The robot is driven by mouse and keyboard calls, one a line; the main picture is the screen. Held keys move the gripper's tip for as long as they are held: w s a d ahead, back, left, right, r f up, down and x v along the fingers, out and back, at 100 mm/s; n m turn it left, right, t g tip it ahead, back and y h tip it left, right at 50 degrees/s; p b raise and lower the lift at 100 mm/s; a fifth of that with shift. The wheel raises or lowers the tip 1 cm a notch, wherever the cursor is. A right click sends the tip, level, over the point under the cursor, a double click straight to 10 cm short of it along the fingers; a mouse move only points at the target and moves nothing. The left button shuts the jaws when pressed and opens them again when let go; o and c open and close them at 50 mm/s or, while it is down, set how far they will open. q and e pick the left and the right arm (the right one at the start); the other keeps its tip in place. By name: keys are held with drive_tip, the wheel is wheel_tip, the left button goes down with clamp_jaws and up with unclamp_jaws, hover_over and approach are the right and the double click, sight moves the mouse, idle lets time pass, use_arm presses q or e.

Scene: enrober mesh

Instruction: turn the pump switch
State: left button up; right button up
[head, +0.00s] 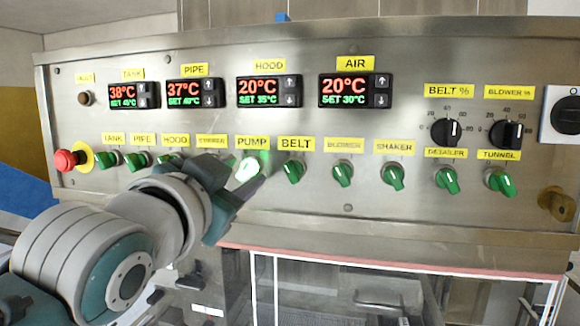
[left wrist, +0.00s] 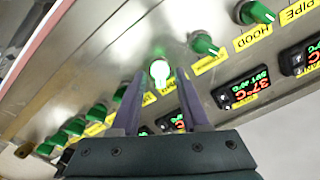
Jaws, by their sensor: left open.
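The pump switch (head: 247,167) is a green knob under the yellow PUMP label (head: 252,142), in the lower row of the steel panel. It glows bright green, and the glare makes its exact angle hard to tell. My left gripper (head: 252,186) is open just in front of and below it, partly overlapping it. In the left wrist view the glowing pump switch (left wrist: 159,71) shows beyond the gap between the two open fingers (left wrist: 160,104), with nothing gripped. I cannot tell whether a finger touches it. My right gripper is not in view.
The belt switch (head: 292,170) is close on the right. My gripper hides the switch to the left of the pump. The hood switch (head: 170,160) is partly covered by my arm. A red emergency button (head: 65,160) stands at the far left. Temperature displays (head: 263,91) sit above.

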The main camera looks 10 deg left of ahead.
use_arm(q)
clamp_jaws()
idle(0.4)
